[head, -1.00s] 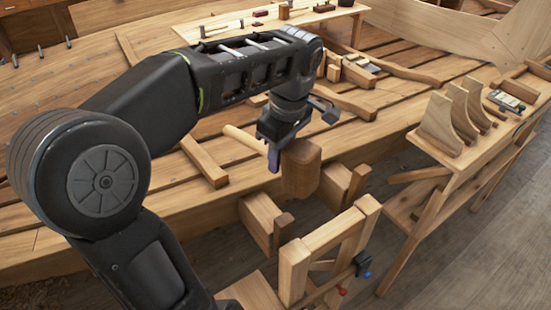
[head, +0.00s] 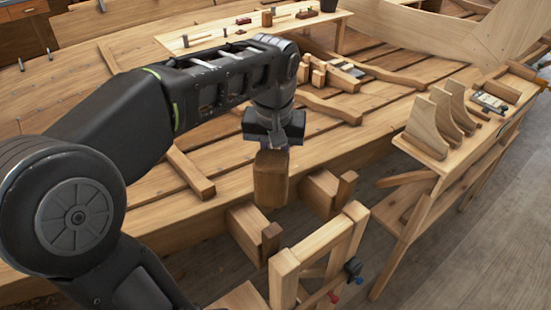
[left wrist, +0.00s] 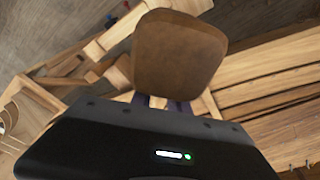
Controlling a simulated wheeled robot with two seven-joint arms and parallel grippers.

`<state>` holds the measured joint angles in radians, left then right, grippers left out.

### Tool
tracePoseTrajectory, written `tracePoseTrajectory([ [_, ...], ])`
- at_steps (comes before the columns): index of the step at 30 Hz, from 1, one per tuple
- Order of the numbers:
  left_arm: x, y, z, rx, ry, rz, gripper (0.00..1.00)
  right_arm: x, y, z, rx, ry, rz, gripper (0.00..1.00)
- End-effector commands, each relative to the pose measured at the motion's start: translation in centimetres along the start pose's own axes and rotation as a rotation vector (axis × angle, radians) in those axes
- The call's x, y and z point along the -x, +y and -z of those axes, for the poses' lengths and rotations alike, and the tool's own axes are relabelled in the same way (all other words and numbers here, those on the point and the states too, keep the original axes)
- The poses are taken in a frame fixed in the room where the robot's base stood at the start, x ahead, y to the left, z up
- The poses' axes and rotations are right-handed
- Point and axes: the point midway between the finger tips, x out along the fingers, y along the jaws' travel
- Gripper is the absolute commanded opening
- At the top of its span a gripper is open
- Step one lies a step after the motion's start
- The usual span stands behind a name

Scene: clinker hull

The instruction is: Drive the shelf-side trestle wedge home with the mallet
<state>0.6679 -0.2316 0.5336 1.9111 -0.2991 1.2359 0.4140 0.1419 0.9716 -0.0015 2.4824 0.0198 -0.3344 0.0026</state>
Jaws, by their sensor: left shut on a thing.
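My left gripper (head: 273,143) is shut on the mallet (head: 271,180), whose brown wooden head hangs just below the fingers. In the left wrist view the mallet head (left wrist: 180,52) fills the upper middle, beyond the fingers (left wrist: 165,103); its handle is hidden. Two wooden blocks jut from the hull below, each with a darker wedge at its right end: a near wedge (head: 271,240) and a far wedge (head: 346,187), the one closer to the shelf. The mallet head is above and between them, apparently touching neither. My right gripper is out of view.
A wooden trestle frame (head: 318,250) with red and blue clamp ends stands in front of the blocks. At right is a shelf (head: 455,160) with several curved knees (head: 428,125). The planked hull (head: 225,170) lies behind. Floor between trestle and shelf is clear.

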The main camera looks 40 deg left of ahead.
Motion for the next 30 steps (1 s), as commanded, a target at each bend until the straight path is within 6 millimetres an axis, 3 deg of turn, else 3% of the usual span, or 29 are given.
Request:
tracePoseTrajectory([
  [14, -3.8, 0.0, -0.6, 0.001, 0.0, 0.001, 0.0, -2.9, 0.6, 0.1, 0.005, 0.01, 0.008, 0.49],
  [28, -4.0, 0.0, -0.6, 0.001, 0.0, 0.001, 0.0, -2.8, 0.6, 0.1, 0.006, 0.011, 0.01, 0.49],
  [30, -5.9, 0.0, -1.1, -0.001, -0.007, 0.002, 0.0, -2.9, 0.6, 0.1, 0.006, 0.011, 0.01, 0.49],
])
